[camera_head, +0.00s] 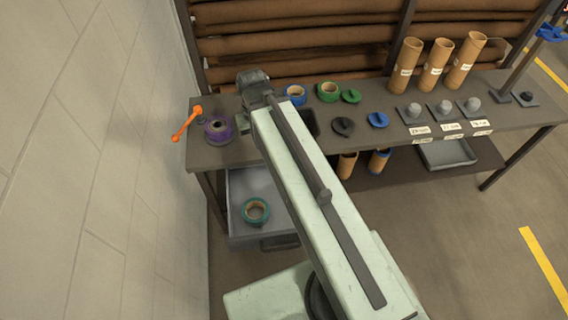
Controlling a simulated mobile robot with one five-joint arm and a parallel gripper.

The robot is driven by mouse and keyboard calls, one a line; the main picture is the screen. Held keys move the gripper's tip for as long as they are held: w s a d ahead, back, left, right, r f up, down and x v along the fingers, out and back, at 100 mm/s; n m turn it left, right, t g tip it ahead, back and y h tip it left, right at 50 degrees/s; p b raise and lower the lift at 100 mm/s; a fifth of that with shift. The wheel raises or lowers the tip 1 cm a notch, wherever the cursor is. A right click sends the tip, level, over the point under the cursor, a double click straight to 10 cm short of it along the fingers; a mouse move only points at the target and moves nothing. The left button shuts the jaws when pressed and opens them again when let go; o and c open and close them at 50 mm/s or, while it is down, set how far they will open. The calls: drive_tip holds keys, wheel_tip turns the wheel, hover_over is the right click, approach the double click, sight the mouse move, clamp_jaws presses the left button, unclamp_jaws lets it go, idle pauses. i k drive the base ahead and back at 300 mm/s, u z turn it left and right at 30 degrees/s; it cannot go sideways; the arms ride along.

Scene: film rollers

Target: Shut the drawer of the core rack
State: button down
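The grey drawer (238,186) hangs under the left end of the dark workbench and stands open toward me. A green tape roll (256,211) lies inside it. A dark handle (281,242) shows at its front edge, and my pale arm covers the drawer's right side. The dark end of my arm, with my gripper (254,84), is above the far left part of the bench, beyond the open drawer. Its fingers cannot be made out, and nothing is seen held.
The bench top (385,150) carries a purple roll (218,130), an orange handle tool (187,123), blue and green rolls, and several cardboard tubes (435,64). A pale wall (110,150) stands close on the left. Floor at right (470,240) is clear.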

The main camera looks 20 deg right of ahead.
sight(243, 183)
drive_tip(key=u, duration=1.2)
drive_tip(key=k, duration=1.15)
drive_tip(key=u, duration=1.6)
drive_tip(key=i, duration=0.5)
drive_tip(key=u, duration=0.15)
